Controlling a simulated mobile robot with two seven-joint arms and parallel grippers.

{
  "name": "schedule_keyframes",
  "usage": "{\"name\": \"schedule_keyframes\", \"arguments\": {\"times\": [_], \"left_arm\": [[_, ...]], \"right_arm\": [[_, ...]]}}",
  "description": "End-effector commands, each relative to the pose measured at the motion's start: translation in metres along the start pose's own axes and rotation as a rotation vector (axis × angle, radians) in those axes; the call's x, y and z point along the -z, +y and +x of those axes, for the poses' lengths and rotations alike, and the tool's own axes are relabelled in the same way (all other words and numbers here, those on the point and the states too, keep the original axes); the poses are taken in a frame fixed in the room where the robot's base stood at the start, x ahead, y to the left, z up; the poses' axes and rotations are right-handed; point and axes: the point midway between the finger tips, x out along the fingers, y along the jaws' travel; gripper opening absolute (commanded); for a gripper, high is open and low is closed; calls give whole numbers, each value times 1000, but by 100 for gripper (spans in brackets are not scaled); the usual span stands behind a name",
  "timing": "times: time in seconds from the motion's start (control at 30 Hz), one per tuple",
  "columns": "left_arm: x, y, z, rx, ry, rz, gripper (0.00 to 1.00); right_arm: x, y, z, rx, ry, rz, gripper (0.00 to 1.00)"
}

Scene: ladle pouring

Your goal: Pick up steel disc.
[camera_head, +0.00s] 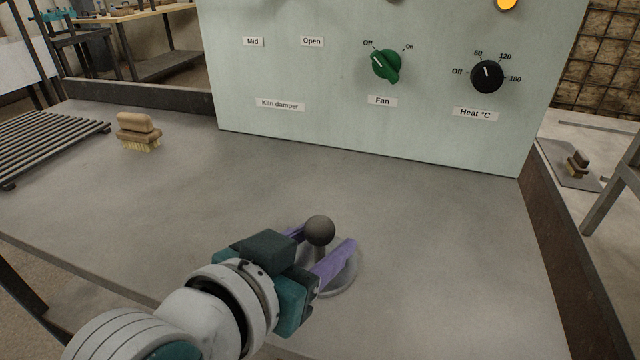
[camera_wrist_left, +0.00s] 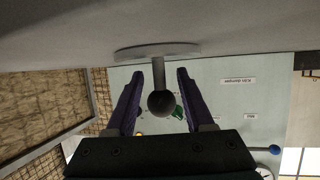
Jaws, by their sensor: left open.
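The steel disc (camera_head: 346,281) lies flat on the grey table, with a short stem and a dark ball knob (camera_head: 320,230) standing up from it. My left gripper (camera_head: 325,243) is open, with its purple fingers on either side of the knob. In the left wrist view, which appears upside down, the disc (camera_wrist_left: 158,50), its stem and its knob (camera_wrist_left: 161,103) show between the two fingers (camera_wrist_left: 158,90). Gaps show on both sides of the stem there. Part of the disc is hidden by the gripper in the head view. My right gripper is not in view.
A pale green panel (camera_head: 330,125) with a green fan knob (camera_head: 386,66) and a black heat knob (camera_head: 487,77) stands behind. A brush (camera_head: 138,131) and a slatted rack (camera_head: 45,140) are at left. The table around the disc is clear.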

Motion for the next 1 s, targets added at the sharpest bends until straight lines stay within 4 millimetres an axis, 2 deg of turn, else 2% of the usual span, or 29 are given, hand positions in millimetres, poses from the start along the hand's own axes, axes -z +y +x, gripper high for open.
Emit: {"name": "schedule_keyframes", "arguments": {"times": [0.07,0.53,1.0], "left_arm": [[0,0,0,0,0,0,53],[0,0,-1,1,1,0,0],[1,0,-1,1,3,0,0]], "right_arm": [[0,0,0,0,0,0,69],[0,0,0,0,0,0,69],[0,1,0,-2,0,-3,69]]}}
